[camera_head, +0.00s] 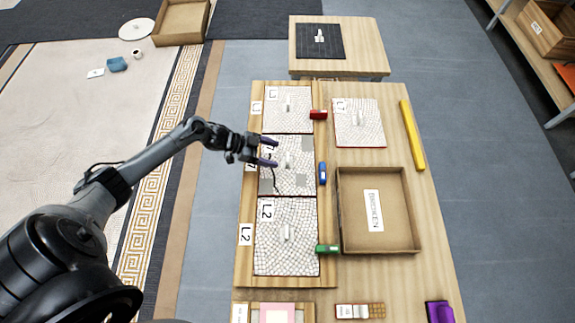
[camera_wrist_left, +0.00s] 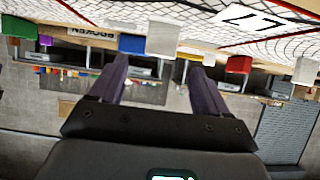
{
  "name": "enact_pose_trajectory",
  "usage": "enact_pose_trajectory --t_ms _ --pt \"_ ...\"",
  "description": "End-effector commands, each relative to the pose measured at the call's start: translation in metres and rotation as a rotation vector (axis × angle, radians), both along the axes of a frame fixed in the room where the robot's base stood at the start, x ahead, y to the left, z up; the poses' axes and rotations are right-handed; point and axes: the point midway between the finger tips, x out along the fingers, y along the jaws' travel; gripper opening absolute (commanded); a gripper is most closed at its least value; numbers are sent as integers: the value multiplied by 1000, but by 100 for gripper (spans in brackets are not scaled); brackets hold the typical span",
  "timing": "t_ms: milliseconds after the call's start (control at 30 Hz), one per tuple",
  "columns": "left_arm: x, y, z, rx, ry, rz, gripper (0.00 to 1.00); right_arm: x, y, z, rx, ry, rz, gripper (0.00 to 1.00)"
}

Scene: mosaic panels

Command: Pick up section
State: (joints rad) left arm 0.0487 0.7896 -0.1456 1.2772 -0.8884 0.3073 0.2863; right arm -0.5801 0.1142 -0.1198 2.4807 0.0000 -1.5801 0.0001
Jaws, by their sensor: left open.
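Several whitish mosaic sections with small upright handles lie on the wooden table: an upper one (camera_head: 272,122), a middle one with grey patches (camera_head: 302,180), a lower one marked L2 (camera_head: 270,262), and a separate one (camera_head: 371,128) to the right. My left gripper (camera_head: 268,152) is over the left part of the middle section, its dark purple fingers apart and nothing between them. In the left wrist view the open fingers (camera_wrist_left: 158,82) show below a mosaic surface marked L7 (camera_wrist_left: 285,22) and a pale handle (camera_wrist_left: 161,39). My right gripper is out of view.
Red (camera_head: 318,114), blue (camera_head: 322,173) and green (camera_head: 328,249) blocks line the frame's right edge. An open box marked BROKEN (camera_head: 400,240) stands to the right, with a yellow bar (camera_head: 412,135) above it. A smaller table (camera_head: 368,50) stands beyond.

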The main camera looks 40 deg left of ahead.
Motion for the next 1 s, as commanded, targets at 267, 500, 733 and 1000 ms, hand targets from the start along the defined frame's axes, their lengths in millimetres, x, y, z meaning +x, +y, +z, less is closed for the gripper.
enact_pose_trajectory --t_ms 267,500,733,1000 --pt "10 -12 -10 0 0 0 77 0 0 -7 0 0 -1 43" --pt "22 -25 -24 -2 -1 -1 77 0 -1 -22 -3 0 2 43" --pt "38 -42 -36 0 0 1 77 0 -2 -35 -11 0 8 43" --pt "39 -44 -35 1 0 1 77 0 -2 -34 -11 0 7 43"
